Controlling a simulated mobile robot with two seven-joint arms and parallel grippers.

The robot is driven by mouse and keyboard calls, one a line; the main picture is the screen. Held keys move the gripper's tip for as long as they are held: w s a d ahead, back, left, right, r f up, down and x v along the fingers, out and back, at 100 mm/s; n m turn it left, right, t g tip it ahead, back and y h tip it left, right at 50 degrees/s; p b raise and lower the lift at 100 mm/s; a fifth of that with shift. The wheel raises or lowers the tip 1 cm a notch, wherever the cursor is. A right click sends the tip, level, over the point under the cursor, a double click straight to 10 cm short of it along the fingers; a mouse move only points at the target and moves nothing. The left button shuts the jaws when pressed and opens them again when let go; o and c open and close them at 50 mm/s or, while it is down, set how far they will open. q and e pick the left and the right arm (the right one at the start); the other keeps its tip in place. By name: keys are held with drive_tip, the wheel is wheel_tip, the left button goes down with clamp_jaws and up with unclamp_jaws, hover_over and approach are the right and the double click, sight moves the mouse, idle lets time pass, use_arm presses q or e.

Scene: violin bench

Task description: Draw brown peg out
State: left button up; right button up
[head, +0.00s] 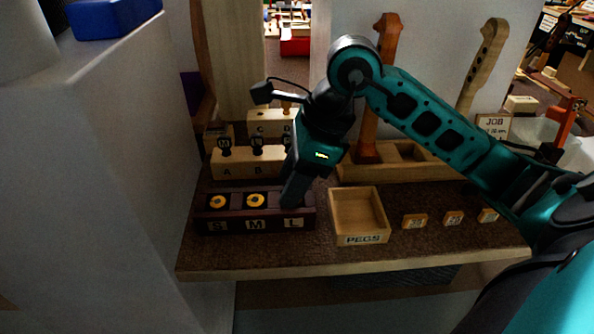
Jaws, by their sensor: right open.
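My right gripper (293,192) points down over the right end of a dark box (255,225) marked S, M and L, near the L slot. It is open. It hides much of that slot, and I cannot see anything between its fingers. Behind the dark box, a pale wooden block (237,166) holds upright dark pegs (257,146). Farther back, a second pale block (265,128) has a brownish peg (286,106) standing in it, partly hidden by my right wrist. I cannot tell for sure which peg is the brown one. My left gripper is not in view.
An open wooden tray (360,239) marked PEGS stands right of the dark box and looks empty. Small labelled wooden tiles (414,221) lie farther right. Violin necks (484,62) stand at the back in a wooden rack (412,175). The bench front (350,262) is clear.

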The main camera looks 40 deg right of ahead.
clamp_jaws()
idle(0.7)
idle(0.5)
